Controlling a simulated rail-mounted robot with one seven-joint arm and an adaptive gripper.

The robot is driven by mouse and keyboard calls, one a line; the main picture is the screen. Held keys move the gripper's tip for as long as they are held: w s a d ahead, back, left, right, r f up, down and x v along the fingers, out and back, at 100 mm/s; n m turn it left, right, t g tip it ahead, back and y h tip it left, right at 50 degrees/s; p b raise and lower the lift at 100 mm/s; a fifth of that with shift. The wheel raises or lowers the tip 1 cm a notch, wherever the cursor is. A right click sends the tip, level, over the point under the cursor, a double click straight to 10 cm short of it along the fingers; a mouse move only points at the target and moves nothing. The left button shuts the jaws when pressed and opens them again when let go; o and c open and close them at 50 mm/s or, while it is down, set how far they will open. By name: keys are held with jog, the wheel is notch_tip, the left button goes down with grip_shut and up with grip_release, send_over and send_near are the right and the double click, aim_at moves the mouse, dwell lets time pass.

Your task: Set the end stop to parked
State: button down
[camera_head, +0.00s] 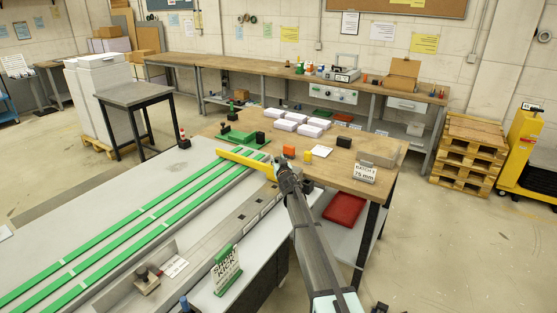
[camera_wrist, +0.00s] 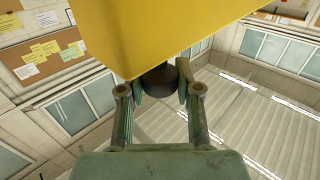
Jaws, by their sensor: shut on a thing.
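The end stop appears to be the yellow bar (camera_head: 245,161), which reaches from the far end of the green-striped conveyor (camera_head: 130,225) towards my gripper. In the wrist view the yellow bar (camera_wrist: 160,35) fills the top, with a short dark knob (camera_wrist: 159,80) at its lower edge. My gripper (camera_wrist: 160,92) has one finger on each side of this knob and is shut on it. In the head view my gripper (camera_head: 279,177) is at the near right end of the bar. The exact finger contact is partly hidden.
A green-framed sign (camera_head: 226,270) stands at the conveyor's near side.

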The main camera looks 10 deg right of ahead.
jog(key=shift+w, duration=0.15)
jog(key=c, duration=0.8)
grip_release()
jog(key=shift+o, duration=0.2)
jog(key=s+d, duration=0.1)
jog(key=s, duration=1.1)
jog(key=shift+d, duration=0.15)
